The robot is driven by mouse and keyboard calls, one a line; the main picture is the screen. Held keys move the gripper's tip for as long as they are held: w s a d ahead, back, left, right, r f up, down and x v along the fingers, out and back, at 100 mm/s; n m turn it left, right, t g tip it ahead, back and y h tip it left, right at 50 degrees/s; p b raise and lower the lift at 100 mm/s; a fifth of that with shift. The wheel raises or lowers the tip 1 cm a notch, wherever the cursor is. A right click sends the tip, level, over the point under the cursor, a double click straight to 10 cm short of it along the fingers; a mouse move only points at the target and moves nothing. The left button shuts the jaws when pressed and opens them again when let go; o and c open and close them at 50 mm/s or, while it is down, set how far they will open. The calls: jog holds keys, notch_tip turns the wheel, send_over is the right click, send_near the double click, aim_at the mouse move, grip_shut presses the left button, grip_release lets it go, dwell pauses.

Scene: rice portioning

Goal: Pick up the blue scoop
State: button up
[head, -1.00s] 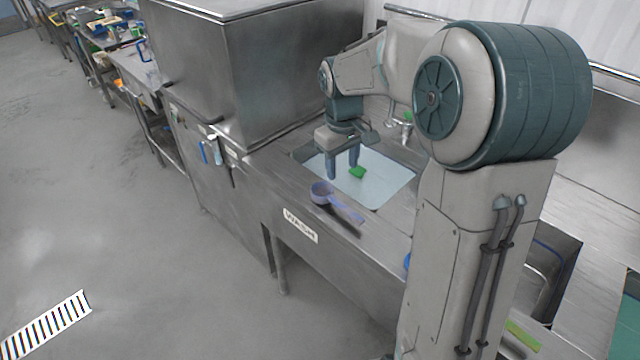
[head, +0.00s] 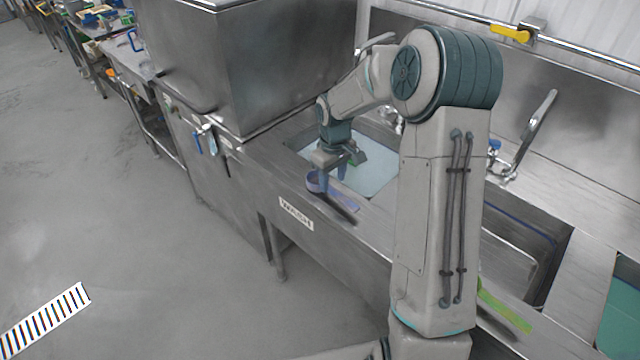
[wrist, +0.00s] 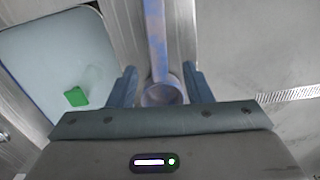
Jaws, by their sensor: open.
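The blue scoop (head: 345,203) lies on the steel counter's front edge beside the wash sink, above the WASH label. My gripper (head: 333,184) is at the scoop, partly in front of it in the head view. In the wrist view the scoop's bowl (wrist: 161,93) sits between the two open fingers of my gripper (wrist: 158,85), and its handle runs away toward the top of the picture. Gaps show between the fingers and the bowl. The lower part of the bowl is hidden by the gripper body.
The wash sink (wrist: 20,70) holds pale water and a green sponge (wrist: 76,96). A large steel box-shaped machine (head: 260,65) stands left of the sink. Another sink basin (head: 520,240) lies to the right. The floor (head: 150,200) in front of the counter is open.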

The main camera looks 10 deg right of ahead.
aim_at(332, 189)
jog(key=shift+f+p, duration=0.8)
jog(key=shift+f, duration=1.7)
grip_shut()
